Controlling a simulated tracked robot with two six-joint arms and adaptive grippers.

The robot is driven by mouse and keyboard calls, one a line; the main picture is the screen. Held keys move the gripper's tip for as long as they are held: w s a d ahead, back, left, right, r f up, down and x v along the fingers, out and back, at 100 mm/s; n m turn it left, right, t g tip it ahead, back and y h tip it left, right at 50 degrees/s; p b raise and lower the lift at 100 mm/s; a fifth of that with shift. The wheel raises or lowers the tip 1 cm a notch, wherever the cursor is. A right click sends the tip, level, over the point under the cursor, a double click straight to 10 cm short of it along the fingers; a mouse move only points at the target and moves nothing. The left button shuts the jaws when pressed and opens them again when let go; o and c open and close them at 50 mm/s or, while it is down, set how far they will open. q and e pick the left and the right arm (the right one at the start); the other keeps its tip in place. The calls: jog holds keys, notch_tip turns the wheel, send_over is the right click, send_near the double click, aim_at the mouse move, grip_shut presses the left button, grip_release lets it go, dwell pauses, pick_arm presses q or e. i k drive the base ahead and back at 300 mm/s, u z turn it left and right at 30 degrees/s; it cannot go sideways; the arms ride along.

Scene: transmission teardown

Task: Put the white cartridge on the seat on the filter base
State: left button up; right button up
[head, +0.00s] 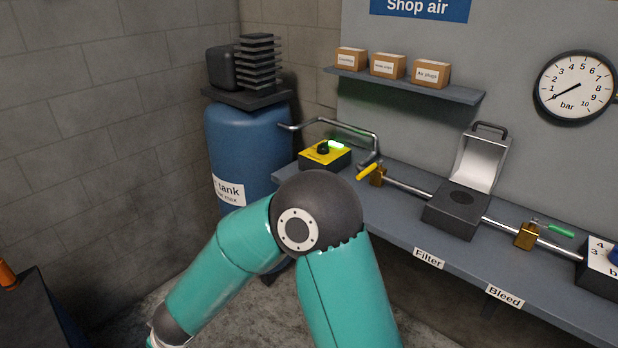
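The filter base (452,221) is a dark block on the grey bench, above the "Filter" label. A round dark seat (462,197) shows on its top, with nothing seen on it. Its silver-grey cover (480,162) with a dark handle stands open behind it. I see no white cartridge in this view. One of my teal arms fills the lower middle, its elbow in front of the bench. Its far end leaves the picture at the lower left. Neither gripper shows.
A yellow-handled brass valve (377,176) and a green-handled one (526,236) flank the filter on the pipe. A yellow-topped switch box (325,155) stands at the bench's left end. A blue tank (245,140) stands beside it. An orange object (7,275) shows at the left edge.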

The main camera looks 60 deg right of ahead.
aim_at(461, 196)
jog(key=u, duration=1.7)
jog(key=i, duration=0.05)
jog(key=z, duration=2.45)
